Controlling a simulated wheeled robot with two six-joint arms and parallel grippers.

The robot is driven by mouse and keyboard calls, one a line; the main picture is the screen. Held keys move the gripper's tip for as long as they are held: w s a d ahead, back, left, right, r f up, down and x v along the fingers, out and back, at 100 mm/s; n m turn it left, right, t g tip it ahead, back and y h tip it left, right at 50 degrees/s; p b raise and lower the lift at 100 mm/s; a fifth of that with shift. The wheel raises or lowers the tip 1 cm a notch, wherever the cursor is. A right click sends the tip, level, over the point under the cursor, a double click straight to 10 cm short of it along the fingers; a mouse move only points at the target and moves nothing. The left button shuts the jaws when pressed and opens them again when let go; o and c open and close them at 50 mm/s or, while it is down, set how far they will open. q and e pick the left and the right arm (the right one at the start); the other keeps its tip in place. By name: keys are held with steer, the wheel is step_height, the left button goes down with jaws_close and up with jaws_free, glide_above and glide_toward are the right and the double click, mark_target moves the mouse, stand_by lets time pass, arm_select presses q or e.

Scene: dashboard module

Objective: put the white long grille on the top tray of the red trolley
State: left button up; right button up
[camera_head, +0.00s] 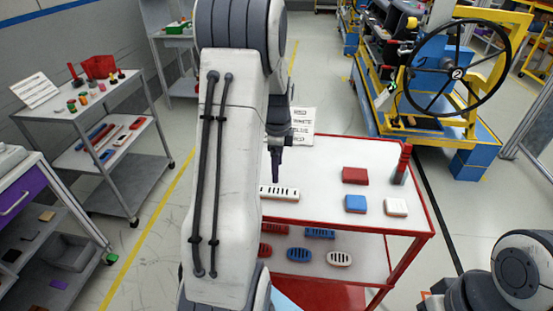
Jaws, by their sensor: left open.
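The white long grille (285,192) with dark slots lies at the near left of the top tray (318,205) of the red trolley. Its left end is hidden behind my left arm. My left gripper (275,178) points down just above the grille and is open and empty. The tips show edge-on, and I cannot tell the exact gap to the grille. My right arm shows at the lower right corner, but its gripper is not in view.
The top tray also holds a red block (355,175), a blue block (355,204), a white block (396,207) and a red cylinder (404,160) in a grey base. The lower tray holds several red, blue and white grilles (339,258). A grey trolley (112,143) stands left.

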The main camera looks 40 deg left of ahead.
arm_select(q)
steer(key=shift+r, duration=1.5)
steer(key=s+d+r+n, duration=0.1)
steer(key=s+d+r, duration=0.1)
steer(key=d, duration=0.9)
steer(key=s+d+r+n, duration=0.1)
steer(key=s+d+r, duration=0.1)
steer(key=d, duration=1)
steer(key=s+d+n, duration=0.1)
steer(key=s+d, duration=0.4)
steer(key=s, duration=0.3)
steer(key=s+d+n+h, duration=0.1)
steer(key=s+d, duration=0.4)
steer(key=s, duration=0.4)
steer(key=shift+d, duration=0.35)
steer(key=shift+f, duration=0.1)
steer(key=shift+c, duration=0.3)
